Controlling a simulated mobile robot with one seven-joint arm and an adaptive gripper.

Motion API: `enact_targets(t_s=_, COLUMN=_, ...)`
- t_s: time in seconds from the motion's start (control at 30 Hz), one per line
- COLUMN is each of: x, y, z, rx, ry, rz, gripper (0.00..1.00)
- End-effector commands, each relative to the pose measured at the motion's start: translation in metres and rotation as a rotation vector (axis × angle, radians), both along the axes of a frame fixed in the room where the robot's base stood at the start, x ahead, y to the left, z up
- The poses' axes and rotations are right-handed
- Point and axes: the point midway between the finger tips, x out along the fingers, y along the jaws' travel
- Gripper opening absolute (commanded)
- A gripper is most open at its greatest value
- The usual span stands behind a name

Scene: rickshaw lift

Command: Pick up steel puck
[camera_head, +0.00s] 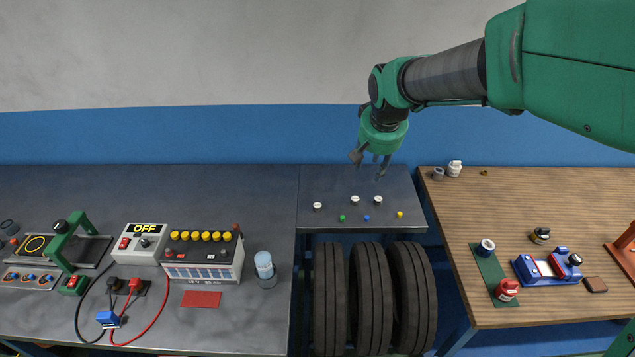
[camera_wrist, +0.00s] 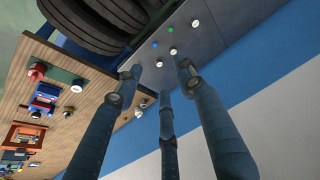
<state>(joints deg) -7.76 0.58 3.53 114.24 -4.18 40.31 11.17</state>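Several small pucks lie on the grey table (camera_head: 330,178) in the middle. Three have pale tops: a left one (camera_head: 317,206), a middle one (camera_head: 355,198) and a right one (camera_head: 379,199). I cannot tell which puck is steel. In front of them are small green (camera_head: 342,218), blue (camera_head: 366,218) and yellow (camera_head: 400,214) pieces. My gripper (camera_head: 370,162) hangs above the back of this table, apart from the pucks. Its three fingers are spread and empty. The wrist view shows pale pucks (camera_wrist: 173,51) beyond the fingertips (camera_wrist: 150,90).
Black tyres (camera_head: 368,295) stand under the middle table. The wooden bench (camera_head: 540,200) at right holds a grey cylinder (camera_head: 438,174), a white jar (camera_head: 455,168) and a blue vise-like device (camera_head: 548,266).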

Motion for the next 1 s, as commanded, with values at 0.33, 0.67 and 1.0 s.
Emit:
enact_targets(t_s=0.33, x=0.08, y=0.034, z=-0.051, rx=-0.002, ry=0.031, rz=0.005, gripper=0.39)
enact_targets(t_s=0.67, x=0.143, y=0.07, z=-0.117, rx=-0.003, ry=0.059, rz=0.005, gripper=0.39)
enact_targets(t_s=1.0, x=0.194, y=0.108, z=-0.2, rx=-0.006, ry=0.084, rz=0.01, gripper=0.39)
